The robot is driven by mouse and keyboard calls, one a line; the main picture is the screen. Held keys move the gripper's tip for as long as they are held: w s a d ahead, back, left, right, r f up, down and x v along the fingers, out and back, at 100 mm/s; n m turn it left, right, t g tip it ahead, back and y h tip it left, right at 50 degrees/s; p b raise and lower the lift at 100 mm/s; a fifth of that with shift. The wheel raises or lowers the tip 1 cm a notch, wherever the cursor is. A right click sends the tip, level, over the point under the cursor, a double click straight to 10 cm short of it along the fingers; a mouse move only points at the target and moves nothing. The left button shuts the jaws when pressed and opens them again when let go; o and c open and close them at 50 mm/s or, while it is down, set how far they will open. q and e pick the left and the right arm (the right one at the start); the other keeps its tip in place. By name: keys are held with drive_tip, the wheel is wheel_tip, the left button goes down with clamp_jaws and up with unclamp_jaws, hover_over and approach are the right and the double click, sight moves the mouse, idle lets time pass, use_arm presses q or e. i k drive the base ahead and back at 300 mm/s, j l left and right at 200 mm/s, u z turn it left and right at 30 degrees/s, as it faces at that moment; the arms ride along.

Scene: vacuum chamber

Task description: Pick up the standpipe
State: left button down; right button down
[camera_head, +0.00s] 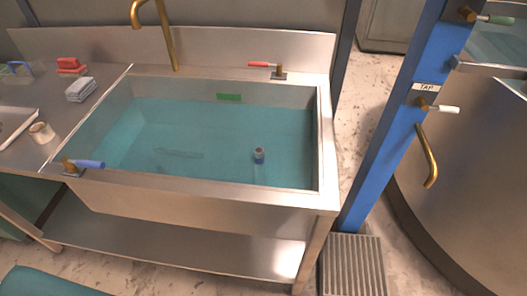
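A steel sink (327,150) is filled with clear teal water. A short upright cylinder with a pale round top and dark blue band (259,156), which looks like the standpipe, stands in the right half of the basin. How far it reaches down under the water is hard to tell. A faint long, thin shape (178,154) lies under the water to its left; I cannot tell what it is. Neither of my grippers is in view.
A brass faucet (172,45) rises behind the sink. A red-handled valve (278,71) sits on the back rim and a blue-handled valve (73,166) at the front left. Folded cloths (81,89) and a tape roll (41,132) lie left. A blue post (384,140) stands right.

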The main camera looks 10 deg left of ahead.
sight(259, 156)
drive_tip(key=j+z, duration=0.25)
drive_tip(key=j, duration=0.2)
drive_tip(key=k+j+z, duration=0.1)
drive_tip(key=j+z, duration=0.15)
drive_tip(key=j, duration=0.15)
drive_tip(key=k+j+z, duration=0.1)
drive_tip(key=j+z, duration=0.15)
drive_tip(key=j, duration=0.15)
drive_tip(key=k+j+z, duration=0.1)
drive_tip(key=j+z, duration=0.15)
drive_tip(key=j, duration=0.15)
